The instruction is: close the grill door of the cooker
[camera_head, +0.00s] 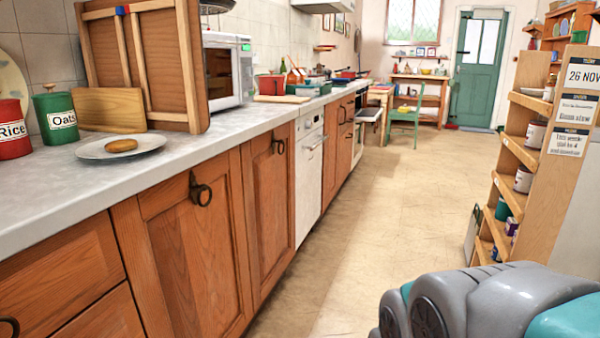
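The cooker (358,132) stands far down the left counter run, past the wooden cupboards, and looks small from here. A pale flat panel (370,114) sticks out from its front into the aisle; it looks like the grill door, standing open. Its hinge and inner side are too small to make out. My gripper is not in view. Only a grey and teal part of my own body shows at the bottom right, far from the cooker.
The counter (205,150) with wooden cupboards lines the left, with a white appliance (309,175) set into it. Wooden shelves (520,150) stand on the right. The floor (400,200) between is clear. A green chair (404,128) stands beyond the cooker.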

